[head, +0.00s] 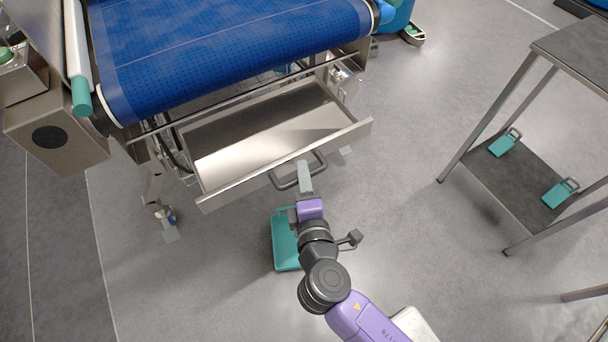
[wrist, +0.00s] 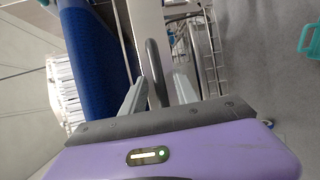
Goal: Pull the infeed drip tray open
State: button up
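The infeed drip tray (head: 265,140) is a shallow metal drawer under the blue conveyor belt. It stands well out from the frame, its inside visible. Its front panel (head: 235,191) carries a dark grey bar handle (head: 284,184). My gripper (head: 304,166) is at the handle, over its right part in the head view. In the wrist view the handle (wrist: 154,70) passes between the two fingers of my gripper (wrist: 160,82). The fingers are apart, with a visible gap to the bar on both sides. Contact between fingers and bar does not show.
The blue conveyor (head: 220,45) is above and behind the tray. A teal object (head: 284,245) lies on the floor, partly under my arm. A metal cart (head: 480,125) with teal scoops (head: 505,143) stands at the right. The floor between cart and tray is clear.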

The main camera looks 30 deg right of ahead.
jog(key=v, duration=0.7)
jog(key=shift+s+b, duration=0.15)
jog(key=shift+b, duration=0.2)
jog(key=s+a+r+m+y+p, duration=0.1)
jog(key=s+a+r+m+y, duration=0.1)
jog(key=s+a+m+y, duration=0.5)
jog(key=s+d+r+m+p, duration=0.1)
jog(key=s+d+r+m, duration=0.2)
jog(key=s+d, duration=0.2)
jog(key=s+d+r+m+p, duration=0.1)
jog(key=s+d+r+m, duration=0.3)
jog(key=s, duration=0.6)
jog(key=shift+s+d+r+h, duration=0.3)
jog(key=shift+d+h, duration=0.1)
jog(key=shift+d, duration=0.15)
dwell(0.9)
